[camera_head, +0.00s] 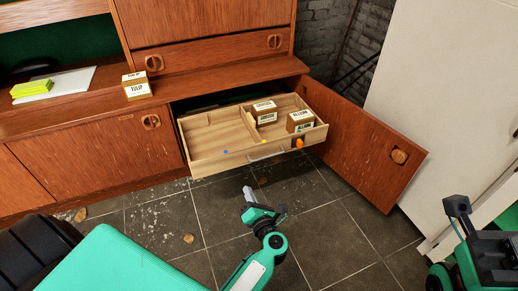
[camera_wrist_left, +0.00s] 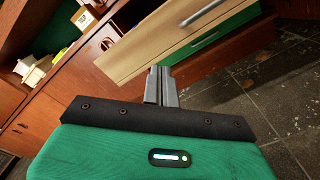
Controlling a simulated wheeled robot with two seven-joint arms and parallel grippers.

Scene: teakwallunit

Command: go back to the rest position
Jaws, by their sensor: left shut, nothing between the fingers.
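My left gripper (camera_head: 248,194) hangs over the tiled floor, in front of and below the open wooden drawer (camera_head: 212,163). Its fingers are together with nothing between them, and they also show shut in the left wrist view (camera_wrist_left: 160,86). The gripper looks apart from the drawer. Green and black parts of my body fill the lower right of the head view, but no right gripper fingers can be made out there.
The drawer holds small boxes (camera_head: 265,112) and (camera_head: 299,121). An open cabinet door (camera_head: 365,150) stands to its right, near a white panel (camera_head: 430,90). A tulip box (camera_head: 137,86) and yellow blocks (camera_head: 32,88) rest on the ledge. The floor (camera_head: 330,230) before the cabinet has free room.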

